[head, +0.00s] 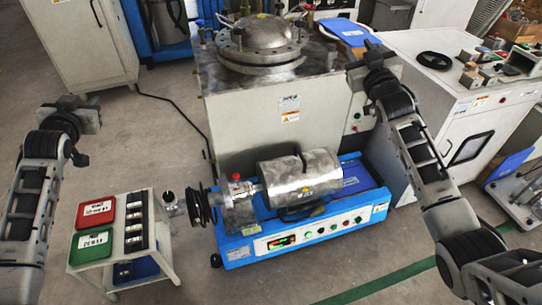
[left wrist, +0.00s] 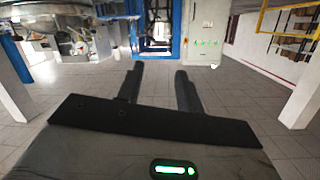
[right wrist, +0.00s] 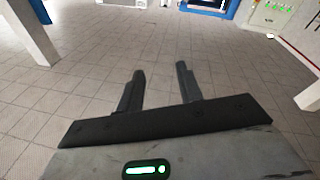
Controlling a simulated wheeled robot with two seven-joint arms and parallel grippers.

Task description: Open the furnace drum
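The furnace drum (head: 300,178) is a silver metal cylinder lying on its side on a blue base (head: 238,256) with a control panel. It looks shut, and a thin dark handle (head: 304,163) shows on its front. My left gripper (head: 88,108) is raised at the left of the head view, well apart from the drum. Its fingers (left wrist: 159,72) are parted and empty in the left wrist view. My right gripper (head: 370,54) is raised above and to the right of the drum. Its fingers (right wrist: 159,70) are also parted and empty. The drum is not recognisable in either wrist view.
A large grey cabinet with a round metal vessel (head: 266,40) stands behind the furnace. A small white cart (head: 150,255) with red and green trays stands to its left. A white workbench (head: 455,105) stands at the right. Open floor lies in front of the furnace.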

